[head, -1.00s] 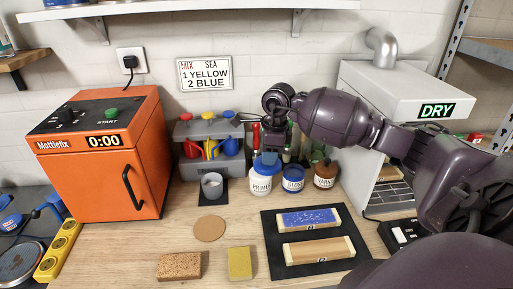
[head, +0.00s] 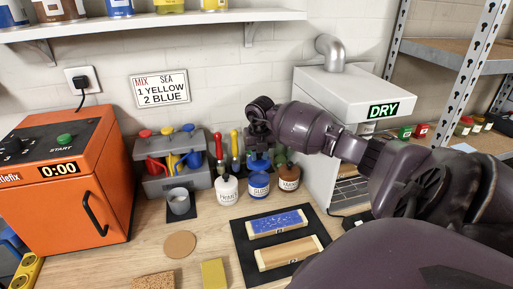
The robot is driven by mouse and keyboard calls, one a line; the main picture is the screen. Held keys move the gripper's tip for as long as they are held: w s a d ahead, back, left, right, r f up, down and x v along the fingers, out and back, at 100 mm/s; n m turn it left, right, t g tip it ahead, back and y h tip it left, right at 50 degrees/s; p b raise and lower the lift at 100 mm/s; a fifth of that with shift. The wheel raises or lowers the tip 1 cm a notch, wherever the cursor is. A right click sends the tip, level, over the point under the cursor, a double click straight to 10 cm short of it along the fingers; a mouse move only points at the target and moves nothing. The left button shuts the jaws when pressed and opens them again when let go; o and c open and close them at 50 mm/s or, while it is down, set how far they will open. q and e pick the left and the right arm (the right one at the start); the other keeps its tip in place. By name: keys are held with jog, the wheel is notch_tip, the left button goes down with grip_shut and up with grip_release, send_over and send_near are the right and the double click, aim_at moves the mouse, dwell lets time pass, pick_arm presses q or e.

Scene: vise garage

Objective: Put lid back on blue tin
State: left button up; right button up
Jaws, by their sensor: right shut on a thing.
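My right gripper (head: 258,154) reaches in from the right and hangs over the jars at the back of the bench. It is shut on a small bluish object (head: 259,164), largely hidden by the fingers; I cannot tell whether it is the lid. Just below and in front of it is the glue jar (head: 259,187), with a blue top. A tin with a blue band (head: 119,7) is cut off at the top edge, on the wall shelf; I cannot tell if it is the task's blue tin. My left gripper is out of view.
The primer jar (head: 227,191) and varnish jar (head: 288,179) flank the glue jar closely. Brushes stand behind. The dryer (head: 330,100) stands right, the orange mixer (head: 70,190) left.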

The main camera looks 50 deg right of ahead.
aim_at(259, 162)
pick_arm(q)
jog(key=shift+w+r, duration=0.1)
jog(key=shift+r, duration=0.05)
pick_arm(e)
jog(key=shift+m, duration=0.4)
jog(key=shift+f, duration=0.1)
jog(key=shift+f+b, duration=1.95)
jog(key=shift+f, duration=1.15)
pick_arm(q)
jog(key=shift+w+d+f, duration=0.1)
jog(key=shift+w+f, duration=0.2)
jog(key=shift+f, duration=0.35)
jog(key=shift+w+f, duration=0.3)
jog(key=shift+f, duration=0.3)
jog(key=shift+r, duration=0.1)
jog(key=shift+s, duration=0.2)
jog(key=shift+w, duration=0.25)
pick_arm(e)
jog(key=shift+f, duration=0.15)
